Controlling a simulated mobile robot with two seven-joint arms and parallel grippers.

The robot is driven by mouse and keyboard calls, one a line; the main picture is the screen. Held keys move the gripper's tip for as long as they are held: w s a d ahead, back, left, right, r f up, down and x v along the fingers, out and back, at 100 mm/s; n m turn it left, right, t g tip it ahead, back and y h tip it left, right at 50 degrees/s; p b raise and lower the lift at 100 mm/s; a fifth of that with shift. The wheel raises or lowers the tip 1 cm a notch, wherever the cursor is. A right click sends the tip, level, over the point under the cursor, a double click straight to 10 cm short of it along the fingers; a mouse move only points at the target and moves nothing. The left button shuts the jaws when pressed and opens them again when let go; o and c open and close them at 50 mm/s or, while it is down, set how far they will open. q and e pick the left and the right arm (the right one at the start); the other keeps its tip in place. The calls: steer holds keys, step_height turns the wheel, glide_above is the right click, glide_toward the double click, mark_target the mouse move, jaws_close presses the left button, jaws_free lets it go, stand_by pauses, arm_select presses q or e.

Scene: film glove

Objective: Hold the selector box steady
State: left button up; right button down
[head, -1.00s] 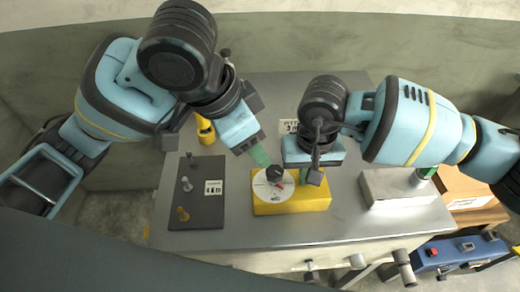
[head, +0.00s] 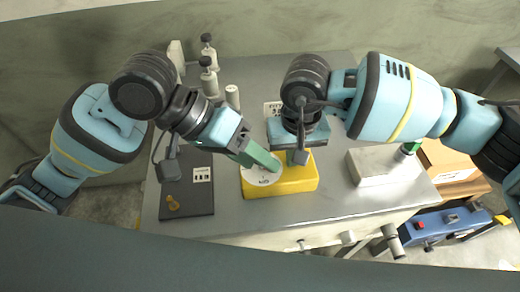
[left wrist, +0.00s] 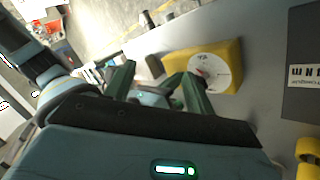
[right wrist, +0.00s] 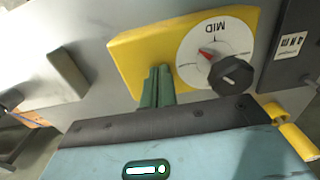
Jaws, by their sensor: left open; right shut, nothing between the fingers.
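The selector box (head: 299,180) is yellow and stands on the grey table, with a round white dial (right wrist: 198,62) marked MID, a red pointer and a black knob (right wrist: 232,75). My left gripper (head: 266,161) hangs over the dial and hides the knob in the head view. Its green fingers are apart in the left wrist view (left wrist: 157,72), which also shows the box (left wrist: 178,60). My right gripper (head: 298,157) is shut and empty at the box's back right. In the right wrist view its fingers (right wrist: 158,72) overlap the box's yellow top; I cannot tell if they touch it.
Grey posts (head: 209,78) stand at the back left. A pale block (head: 368,167) lies to the right. A blue box (head: 440,224) is beyond the table's right side.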

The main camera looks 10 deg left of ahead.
arm_select(q)
steer(key=a+f+n+t+h, duration=0.3)
steer(key=a+f+n+t, duration=0.1)
steer(key=n, duration=1.1)
steer(key=a+f+n+t+h, duration=0.2)
steer(key=a+f+n+t, duration=0.2)
steer(key=n, duration=1.1)
steer(key=shift+s+a+n+t+h, duration=0.3)
steer(key=shift+s+a+t+h, duration=0.1)
steer(key=shift+t, duration=1)
steer(key=shift+w+d+r, duration=0.1)
steer(key=shift+d, duration=0.1)
steer(key=shift+x, duration=5.85)
